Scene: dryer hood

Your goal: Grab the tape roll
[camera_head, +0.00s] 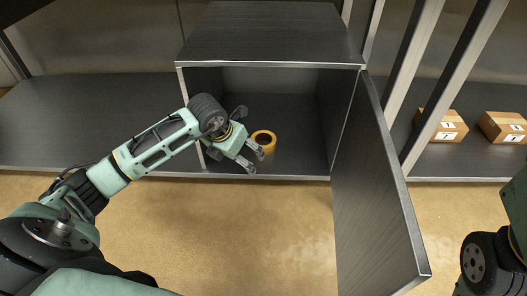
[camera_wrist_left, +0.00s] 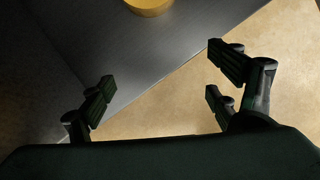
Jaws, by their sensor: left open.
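The tape roll (camera_head: 264,141) is a yellow-orange ring lying on the floor of an open dark cabinet (camera_head: 270,65). Its lower part also shows at the top edge of the left wrist view (camera_wrist_left: 149,6). My left gripper (camera_head: 256,162) is open and empty, at the cabinet's front opening, just in front of and slightly left of the roll, apart from it. Its spread fingers (camera_wrist_left: 165,90) show in the left wrist view, with the cabinet's front edge between them. Of my right arm, only part shows at the right edge of the head view; its gripper is out of frame.
The cabinet door (camera_head: 378,200) is swung wide open toward me on the right. Cabinet walls stand left and right of the roll. Two cardboard boxes (camera_head: 447,126) (camera_head: 504,127) sit on the shelf at right. The left shelf (camera_head: 85,120) and the floor in front are clear.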

